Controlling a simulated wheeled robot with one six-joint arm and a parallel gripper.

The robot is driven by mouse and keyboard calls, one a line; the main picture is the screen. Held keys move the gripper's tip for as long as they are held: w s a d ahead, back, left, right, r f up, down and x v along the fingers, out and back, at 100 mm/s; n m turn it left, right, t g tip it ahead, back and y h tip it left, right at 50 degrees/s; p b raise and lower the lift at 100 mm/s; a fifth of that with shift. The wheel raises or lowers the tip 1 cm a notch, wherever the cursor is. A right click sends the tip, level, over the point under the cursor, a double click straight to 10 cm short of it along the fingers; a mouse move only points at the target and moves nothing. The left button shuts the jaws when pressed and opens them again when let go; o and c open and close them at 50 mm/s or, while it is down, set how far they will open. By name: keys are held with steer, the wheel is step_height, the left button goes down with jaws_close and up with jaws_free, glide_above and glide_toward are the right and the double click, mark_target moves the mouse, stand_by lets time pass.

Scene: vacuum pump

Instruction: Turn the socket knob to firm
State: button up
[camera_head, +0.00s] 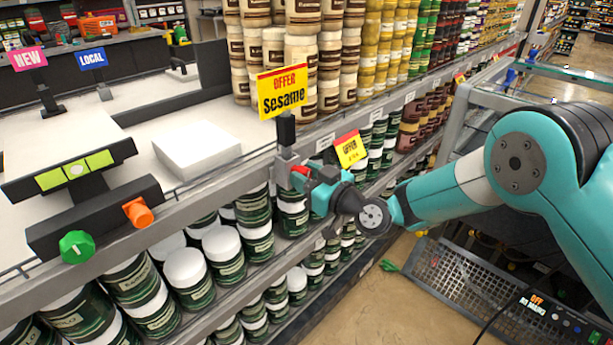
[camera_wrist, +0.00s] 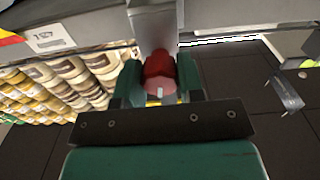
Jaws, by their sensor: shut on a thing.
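A red knob (camera_wrist: 159,68) sits on a grey metal socket (camera_wrist: 154,26) in the wrist view. My gripper (camera_wrist: 160,78) is shut on it, one green finger on each side. A small pale mark shows on the knob's near face. In the head view the grey socket (camera_head: 286,167) stands at the shelf edge with a black block on top. A sliver of the red knob (camera_head: 299,170) shows there at my gripper (camera_head: 309,184); the fingers hide most of it. I see no readable "firm" label.
A green knob (camera_head: 76,247) and an orange knob (camera_head: 138,212) are on a black panel at left. A yellow Sesame sign (camera_head: 282,92) rises above the socket. Jars stand on the shelves below and behind. A metal mesh cart (camera_head: 470,285) stands at lower right.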

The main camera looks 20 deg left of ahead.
steer(key=shift+f+m, duration=0.1)
steer(key=shift+m, duration=0.2)
steer(key=m+b, duration=0.2)
steer(key=shift+m, duration=0.3)
steer(key=m+b, duration=0.1)
steer(key=m, duration=0.4)
steer(key=shift+s+b, duration=0.1)
steer(key=shift+b, duration=0.2)
steer(key=m, duration=0.4)
steer(key=shift+m, duration=0.4)
steer(key=m+p, duration=0.1)
steer(key=m, duration=0.4)
steer(key=o, duration=0.9)
